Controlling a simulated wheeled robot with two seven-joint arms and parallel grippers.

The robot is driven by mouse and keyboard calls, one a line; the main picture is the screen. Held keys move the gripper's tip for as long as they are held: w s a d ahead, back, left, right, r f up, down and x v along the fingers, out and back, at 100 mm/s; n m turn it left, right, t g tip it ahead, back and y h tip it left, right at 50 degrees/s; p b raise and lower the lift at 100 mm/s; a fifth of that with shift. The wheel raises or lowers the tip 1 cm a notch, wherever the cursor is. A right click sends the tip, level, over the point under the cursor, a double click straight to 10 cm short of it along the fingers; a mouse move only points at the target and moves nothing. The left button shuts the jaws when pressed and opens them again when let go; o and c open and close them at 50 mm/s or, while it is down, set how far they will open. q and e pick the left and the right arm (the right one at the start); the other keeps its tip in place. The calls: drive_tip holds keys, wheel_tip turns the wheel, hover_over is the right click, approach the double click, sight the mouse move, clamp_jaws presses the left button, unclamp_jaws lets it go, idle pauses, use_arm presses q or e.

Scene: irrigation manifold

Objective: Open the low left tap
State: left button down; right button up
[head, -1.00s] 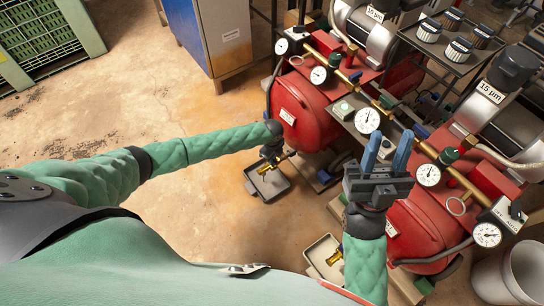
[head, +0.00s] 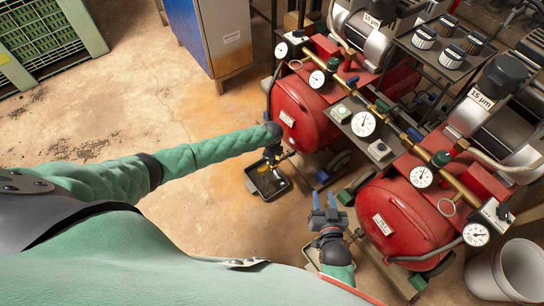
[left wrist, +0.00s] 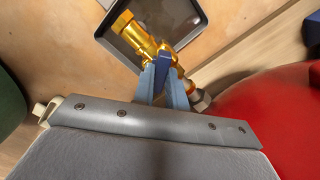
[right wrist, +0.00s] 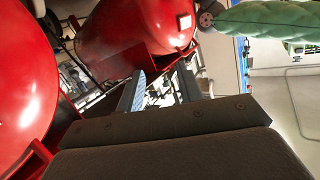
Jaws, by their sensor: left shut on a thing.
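The low left tap is a brass fitting (left wrist: 140,38) under the left red tank (head: 303,115). It also shows small in the head view (head: 290,154). My left gripper (left wrist: 164,72) is shut on the tap, its blue-padded fingers at the middle of the brass body. In the head view my left gripper (head: 273,158) is small and dark beside the tap. My right gripper (head: 325,202) is open and empty, low in front of the right red tank (head: 404,220); its spread fingers show in the right wrist view (right wrist: 161,90).
A dark drip tray (head: 270,187) lies on the floor under the left tap. A white bucket (head: 508,272) stands at the lower right. A blue cabinet (head: 212,35) stands at the back.

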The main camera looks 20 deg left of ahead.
use_arm(q)
drive_tip(key=shift+n+p, duration=0.5)
drive_tip(key=shift+r+n+p, duration=0.1)
drive_tip(key=shift+n+p, duration=0.3)
use_arm(e)
drive_tip(key=s+d+f+g+h, duration=0.1)
drive_tip(key=s+f+g, duration=0.4)
drive_tip(key=f, duration=0.4)
drive_tip(key=s+d+f+g, duration=0.1)
drive_tip(key=s+f+g, duration=0.1)
drive_tip(key=s+f, duration=0.65)
use_arm(q)
drive_tip(key=n+p, duration=0.4)
drive_tip(key=shift+r+n+p, duration=0.1)
drive_tip(key=shift+n+p, duration=0.3)
drive_tip(key=n+p, duration=0.2)
drive_tip(key=n, duration=0.1)
drive_tip(key=shift+n+p, duration=0.4)
drive_tip(key=shift+n, duration=0.2)
drive_tip(key=shift+f+n, duration=0.2)
drive_tip(key=shift+n, duration=0.1)
use_arm(e)
wheel_tip(320, 180, up, 11)
drive_tip(key=w, duration=0.1)
drive_tip(key=shift+w+a+g, duration=0.35)
drive_tip(key=shift+a+g, duration=0.05)
drive_tip(key=shift+a, duration=0.05)
